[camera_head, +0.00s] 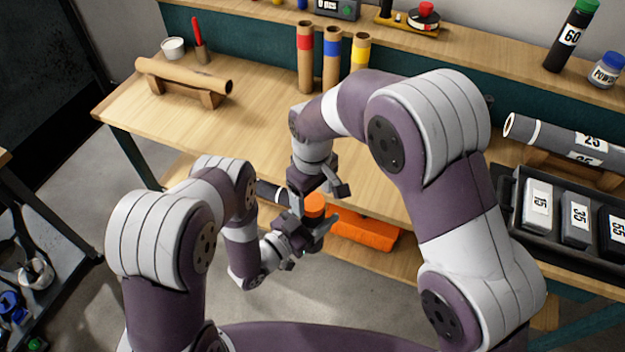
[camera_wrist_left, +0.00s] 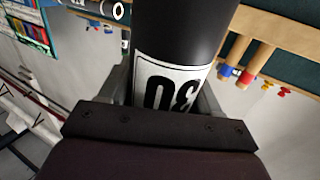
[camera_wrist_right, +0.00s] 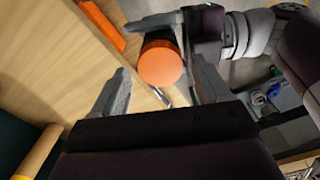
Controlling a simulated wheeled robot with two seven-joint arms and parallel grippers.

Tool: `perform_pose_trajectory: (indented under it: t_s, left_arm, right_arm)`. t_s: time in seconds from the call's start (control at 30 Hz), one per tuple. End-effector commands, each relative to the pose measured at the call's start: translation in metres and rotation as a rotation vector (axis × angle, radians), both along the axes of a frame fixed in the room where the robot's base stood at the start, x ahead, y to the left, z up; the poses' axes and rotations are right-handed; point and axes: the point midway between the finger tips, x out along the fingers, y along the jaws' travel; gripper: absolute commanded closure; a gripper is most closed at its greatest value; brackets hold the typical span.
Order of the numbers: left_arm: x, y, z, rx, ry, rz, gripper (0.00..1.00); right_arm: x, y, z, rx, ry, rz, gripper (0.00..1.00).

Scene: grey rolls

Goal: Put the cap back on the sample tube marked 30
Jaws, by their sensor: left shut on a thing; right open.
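The black sample tube with the white label 30 (camera_wrist_left: 172,78) is held in my left gripper (camera_head: 304,226), between its fingers. Its dark body shows in the head view (camera_head: 268,191). The orange cap (camera_wrist_right: 160,65) covers the near end of the dark tube in the right wrist view; it also shows in the head view (camera_head: 314,204). I cannot tell how firmly it is seated. My right gripper (camera_head: 320,188) is open, its fingers on either side of the cap, with gaps visible.
An orange block (camera_head: 365,233) lies on the lower wooden surface, right of the grippers. A cardboard roll on a stand (camera_head: 180,78) is at the back left. Cardboard tubes with coloured bands (camera_head: 332,60) stand at the back. A black tray (camera_head: 517,215) of labelled containers is at the right.

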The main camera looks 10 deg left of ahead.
Motion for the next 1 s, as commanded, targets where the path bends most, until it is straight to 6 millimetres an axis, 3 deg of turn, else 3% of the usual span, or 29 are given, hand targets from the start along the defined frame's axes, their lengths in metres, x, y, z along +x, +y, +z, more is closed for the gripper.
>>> perform_pose_trajectory:
  t_s: [0.13,0.43,0.47,0.63,0.9,0.93,1.0]
  left_arm:
    - [0.0001,0.0000,0.0004,-0.001,-0.001,0.000,1.00]
    - [0.0001,0.0000,0.0003,-0.001,-0.001,0.000,1.00]
    - [0.0001,0.0000,0.0003,-0.001,-0.001,0.000,1.00]
    - [0.0001,0.0000,0.0003,-0.001,-0.001,0.000,1.00]
    - [0.0001,0.0000,0.0003,-0.001,-0.001,0.000,1.00]
    - [0.0001,0.0001,0.0003,-0.001,-0.001,0.000,1.00]
    - [0.0001,0.0001,0.0002,-0.001,-0.001,0.000,1.00]
  right_arm:
    - [-0.0003,-0.0002,-0.0118,-0.001,0.001,0.000,0.24]
    - [-0.0001,-0.0001,-0.0144,0.001,-0.001,0.000,0.24]
    - [-0.0001,-0.0001,-0.0144,0.001,-0.001,0.000,0.27]
    - [-0.0001,-0.0001,-0.0142,0.001,-0.001,0.000,0.81]
    - [0.0000,-0.0002,-0.0142,0.000,0.000,-0.014,0.81]
    - [0.0000,-0.0002,-0.0142,0.000,0.000,-0.014,0.41]
    - [0.0000,-0.0002,-0.0142,0.000,0.000,-0.014,0.19]
